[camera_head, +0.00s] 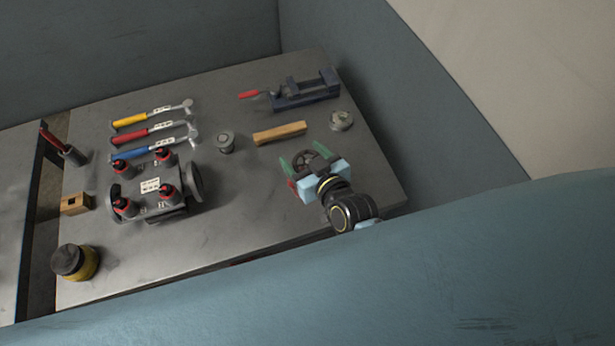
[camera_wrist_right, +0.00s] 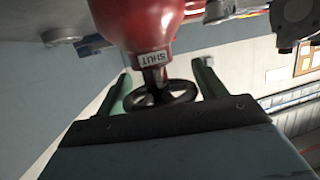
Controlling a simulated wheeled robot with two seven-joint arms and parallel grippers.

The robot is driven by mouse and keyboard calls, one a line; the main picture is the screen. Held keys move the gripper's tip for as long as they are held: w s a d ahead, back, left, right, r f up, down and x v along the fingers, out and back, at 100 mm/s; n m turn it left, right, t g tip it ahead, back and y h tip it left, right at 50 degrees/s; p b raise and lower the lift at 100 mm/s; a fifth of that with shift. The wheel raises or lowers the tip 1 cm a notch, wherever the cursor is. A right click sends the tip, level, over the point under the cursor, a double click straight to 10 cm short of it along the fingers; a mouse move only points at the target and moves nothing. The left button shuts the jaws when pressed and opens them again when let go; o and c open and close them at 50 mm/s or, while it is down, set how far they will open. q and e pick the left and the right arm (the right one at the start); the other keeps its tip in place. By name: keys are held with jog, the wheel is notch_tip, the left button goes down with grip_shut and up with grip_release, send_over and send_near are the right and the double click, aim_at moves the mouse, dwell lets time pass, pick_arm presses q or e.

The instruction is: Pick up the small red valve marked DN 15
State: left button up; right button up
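A red valve with a black spoked handwheel (camera_wrist_right: 160,95) fills the top middle of the right wrist view, its red body (camera_wrist_right: 140,22) rising beyond the wheel. A white tag on its neck reads SHUT; I cannot see a DN 15 mark. In the head view its wheel (camera_head: 303,161) shows between my right fingers, and a bit of red shows beside the palm. My right gripper (camera_head: 304,158) has its green fingers wide apart, one on each side of the wheel. I see no clear grip on it. My left gripper is not in view.
A grey flanged body with red-and-black tops (camera_head: 150,186) stands left on the table. Several hammers (camera_head: 150,134), a grey round part (camera_head: 225,142), a wooden bar (camera_head: 279,133), a vise (camera_head: 303,92) and a metal disc (camera_head: 341,120) lie behind.

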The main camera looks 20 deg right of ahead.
grip_shut()
jog(key=shift+w+r, duration=0.1)
jog(key=shift+r, duration=0.15)
